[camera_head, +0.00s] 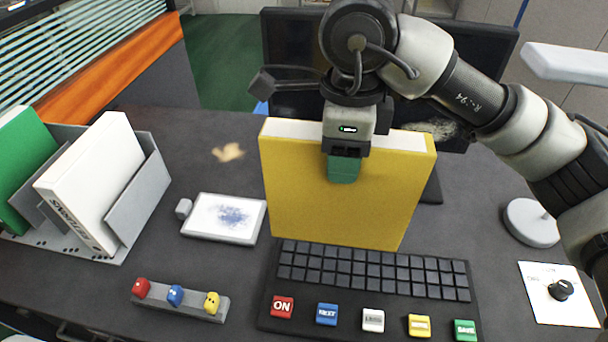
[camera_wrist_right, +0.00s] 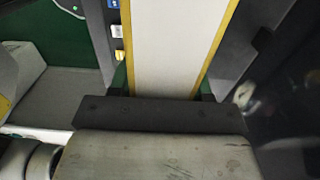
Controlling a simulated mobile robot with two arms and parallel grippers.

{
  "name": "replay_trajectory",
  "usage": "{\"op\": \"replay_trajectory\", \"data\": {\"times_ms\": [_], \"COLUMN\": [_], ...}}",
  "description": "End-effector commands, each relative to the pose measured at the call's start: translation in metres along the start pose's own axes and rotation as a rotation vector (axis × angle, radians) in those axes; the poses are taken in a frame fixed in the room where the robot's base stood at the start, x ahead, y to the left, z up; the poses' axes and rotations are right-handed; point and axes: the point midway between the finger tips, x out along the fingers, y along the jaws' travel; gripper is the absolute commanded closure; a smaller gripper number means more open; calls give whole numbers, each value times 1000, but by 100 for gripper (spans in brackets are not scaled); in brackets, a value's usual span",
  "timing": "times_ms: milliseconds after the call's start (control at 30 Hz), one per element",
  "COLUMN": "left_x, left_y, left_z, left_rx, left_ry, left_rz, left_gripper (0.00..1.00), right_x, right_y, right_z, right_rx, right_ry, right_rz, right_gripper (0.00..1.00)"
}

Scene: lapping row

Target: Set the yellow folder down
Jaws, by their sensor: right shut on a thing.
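The yellow folder (camera_head: 335,205) is a thick upright box file with a white top edge, in the middle of the head view. My right gripper (camera_head: 344,165) comes from above and is shut on its top edge, with a green fingertip against the yellow face. The folder stands behind the keyboard and in front of the dark monitor. Whether its bottom edge touches the desk I cannot tell. In the right wrist view, the folder's pale edge with yellow borders (camera_wrist_right: 172,50) runs up from the dark gripper pad. My left gripper is not in view.
A grey rack (camera_head: 140,195) at left holds a white binder (camera_head: 92,180) and a green one (camera_head: 25,165). A keyboard (camera_head: 372,275) with coloured keys lies in front. A white tablet (camera_head: 224,218), a button strip (camera_head: 180,300) and a white card with a knob (camera_head: 545,305) lie around.

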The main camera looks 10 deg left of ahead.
Motion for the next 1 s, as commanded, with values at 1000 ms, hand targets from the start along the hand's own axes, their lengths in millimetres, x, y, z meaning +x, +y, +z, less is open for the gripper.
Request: {"op": "replay_trajectory", "data": {"times_ms": [1000], "left_x": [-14], "left_y": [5], "left_z": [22], "left_rx": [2], "left_ry": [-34], "left_rz": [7], "left_gripper": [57], "right_x": [103], "right_y": [-112], "right_z": [-6], "right_rx": [1], "right_ry": [1], "right_rz": [3], "right_gripper": [100]}}
